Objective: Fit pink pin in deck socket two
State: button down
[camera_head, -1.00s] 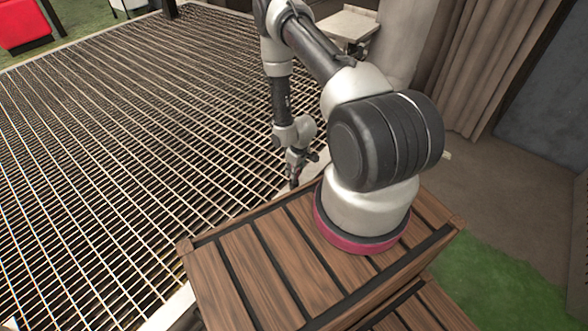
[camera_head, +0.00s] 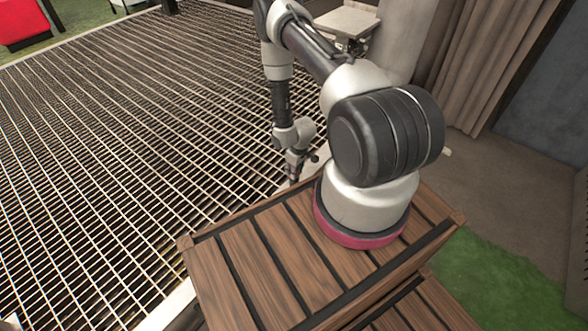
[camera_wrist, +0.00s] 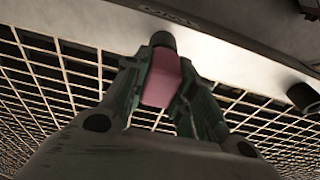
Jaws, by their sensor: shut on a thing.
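My gripper (camera_head: 293,172) hangs low at the end of my arm, beside the pale rim at the edge of the grating. In the wrist view its dark green fingers are closed on the pink pin (camera_wrist: 162,78). A dark round piece (camera_wrist: 162,40) shows just beyond the pin, against the pale rim (camera_wrist: 215,52). I cannot tell whether it is the pin's end or a socket. Another dark round fitting (camera_wrist: 303,97) stands at the rim on the right. The socket numbers cannot be read, and the pin is too small to make out in the head view.
A wide metal grating (camera_head: 130,140) fills the left. A pale box-like stand (camera_head: 347,22) is at the back, and a brown curtain (camera_head: 480,60) hangs at right.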

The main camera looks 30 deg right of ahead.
jog(key=shift+f, duration=0.25)
jog(key=c, duration=1.1)
grip_release()
jog(key=r, duration=0.4)
jog(key=s+r, duration=0.1)
jog(key=r, duration=0.6)
jog(key=shift+s+d+r, duration=0.35)
jog(key=shift+r, duration=0.05)
